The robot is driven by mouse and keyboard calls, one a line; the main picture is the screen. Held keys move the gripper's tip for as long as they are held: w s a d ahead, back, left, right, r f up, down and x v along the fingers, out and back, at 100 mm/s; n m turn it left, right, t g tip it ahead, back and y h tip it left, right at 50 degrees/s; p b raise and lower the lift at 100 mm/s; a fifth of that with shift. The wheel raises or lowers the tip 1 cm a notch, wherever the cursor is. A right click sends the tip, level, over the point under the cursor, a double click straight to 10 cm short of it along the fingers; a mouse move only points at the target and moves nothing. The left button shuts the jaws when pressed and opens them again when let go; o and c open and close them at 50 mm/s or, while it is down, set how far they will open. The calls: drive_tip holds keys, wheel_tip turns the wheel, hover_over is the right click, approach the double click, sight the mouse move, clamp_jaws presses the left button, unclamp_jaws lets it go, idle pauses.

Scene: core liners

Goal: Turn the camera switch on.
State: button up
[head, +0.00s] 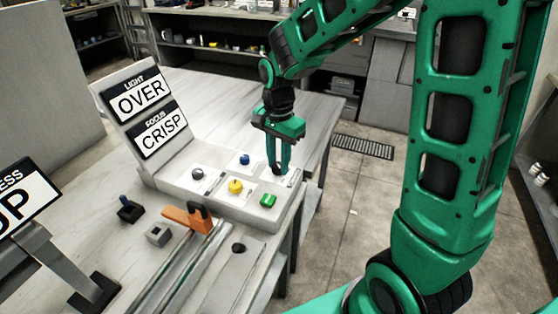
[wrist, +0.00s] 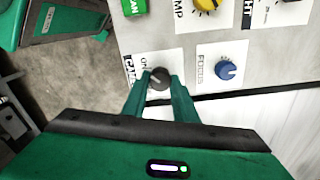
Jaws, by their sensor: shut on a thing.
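The camera switch (wrist: 158,77) is a small dark round knob with a pale pointer mark, on a white plate at the panel's corner. In the wrist view, "ON" is printed beside it and a partly covered "CA..." label stands at its left. My gripper (wrist: 160,88) has one finger on each side of the knob and is shut on it. In the head view, my gripper (head: 280,170) points down at the far right corner of the grey control panel (head: 225,208), and its fingers hide the knob. The pointer is tilted; I cannot tell its exact setting.
The panel also carries a blue focus knob (wrist: 226,70), a yellow lamp knob (head: 236,186), a green scan button (head: 268,200) and a grey knob (head: 198,174). Signs read "LIGHT OVER" (head: 140,92) and "FOCUS CRISP" (head: 160,132). An orange clamp (head: 187,219) stands in front.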

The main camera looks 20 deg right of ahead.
sight(278, 164)
drive_tip(key=shift+w, duration=0.15)
drive_tip(key=o, duration=1)
drive_tip(key=shift+o, duration=0.2)
drive_tip(key=shift+r, duration=0.1)
wheel_tip(278, 164, up, 11)
drive_tip(key=shift+f, duration=0.2)
drive_tip(key=s+d+n, duration=0.2)
drive_tip(key=s+d, duration=0.9)
drive_tip(key=d, duration=0.1)
drive_tip(key=s+d+f+n, duration=0.2)
drive_tip(key=s+d, duration=0.1)
drive_tip(key=s, duration=0.4)
drive_tip(key=s+d+f+n, duration=0.1)
drive_tip(key=s+d, duration=0.1)
drive_tip(key=s, duration=0.5)
drive_tip(key=shift+s+d+f+n, duration=0.4)
